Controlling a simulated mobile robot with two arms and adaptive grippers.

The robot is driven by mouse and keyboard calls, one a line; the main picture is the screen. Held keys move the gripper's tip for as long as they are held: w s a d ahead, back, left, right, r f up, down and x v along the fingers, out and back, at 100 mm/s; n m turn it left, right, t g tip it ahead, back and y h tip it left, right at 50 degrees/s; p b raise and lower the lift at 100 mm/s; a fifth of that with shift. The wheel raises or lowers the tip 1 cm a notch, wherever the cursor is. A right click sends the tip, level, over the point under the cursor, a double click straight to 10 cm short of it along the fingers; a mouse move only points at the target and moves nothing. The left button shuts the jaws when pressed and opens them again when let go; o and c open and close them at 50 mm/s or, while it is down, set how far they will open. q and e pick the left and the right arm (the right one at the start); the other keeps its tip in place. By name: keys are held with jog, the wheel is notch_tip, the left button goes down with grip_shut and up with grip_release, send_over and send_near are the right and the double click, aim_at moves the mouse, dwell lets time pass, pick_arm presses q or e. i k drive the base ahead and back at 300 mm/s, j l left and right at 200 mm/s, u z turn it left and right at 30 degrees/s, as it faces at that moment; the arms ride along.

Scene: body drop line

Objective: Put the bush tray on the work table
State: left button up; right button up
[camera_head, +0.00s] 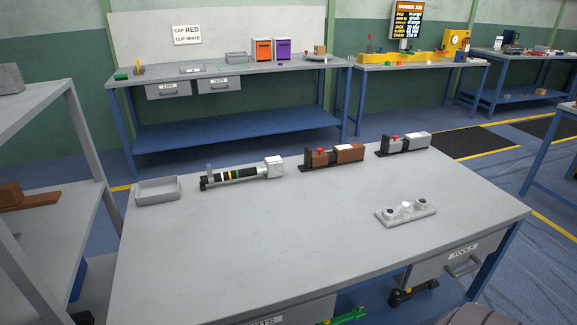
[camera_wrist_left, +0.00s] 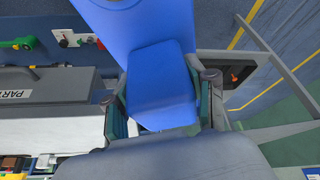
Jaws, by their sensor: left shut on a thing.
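The work table (camera_head: 300,240) spans the front of the head view. My left gripper (camera_wrist_left: 162,105) shows only in the left wrist view. Its two fingers stand wide apart, one on each side of a blue block-like thing (camera_wrist_left: 162,88), and are shut on it. I cannot tell whether this is the bush tray; its contents do not show. The gripper is low by the table's drawer front, not over the tabletop in the head view. A small grey holder with round pieces (camera_head: 405,214) rests at the table's right.
On the table's far side are an empty grey tray (camera_head: 158,190), a striped cylinder tool (camera_head: 240,173) and two block assemblies (camera_head: 335,156) (camera_head: 403,144). The table's middle and front left are clear. A grey shelf rack (camera_head: 50,225) stands close on the left.

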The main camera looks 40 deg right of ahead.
aim_at(260, 246)
jog(key=l+z, duration=0.1)
jog(key=l, duration=0.4)
jog(key=i+l+z, duration=0.1)
jog(key=l, duration=0.4)
jog(key=l+z, duration=0.15)
jog(key=l, duration=0.4)
jog(key=i+l+z, duration=0.1)
jog(key=l, duration=0.4)
jog(key=i+l+z, duration=0.1)
jog(key=l, duration=0.35)
